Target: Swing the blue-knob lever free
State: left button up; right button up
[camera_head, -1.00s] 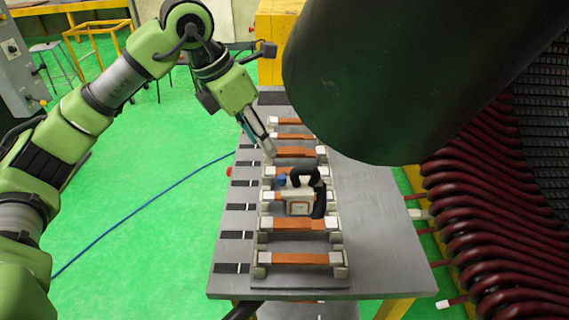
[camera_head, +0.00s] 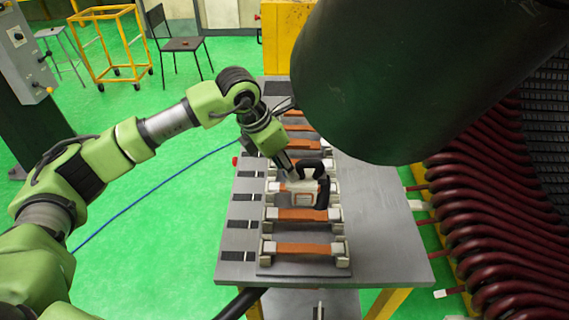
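A white clamping tool (camera_head: 304,199) with a black looped handle (camera_head: 318,172) sits across the rack of copper bars on the grey table. My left gripper (camera_head: 289,174) reaches down from the upper left, with its fingertips at the tool's upper left side. The blue knob does not show now; the gripper covers the place where it was. I cannot tell whether the fingers touch the knob or how far apart they are. My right gripper is not in view.
Copper bars in white-capped holders, one of them the nearest bar (camera_head: 304,249), line the grey table (camera_head: 385,240). A big dark cylinder (camera_head: 400,80) hangs over the table's far right. Dark red coils (camera_head: 490,240) stand at right.

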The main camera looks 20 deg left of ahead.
pick_arm(q)
grip_shut()
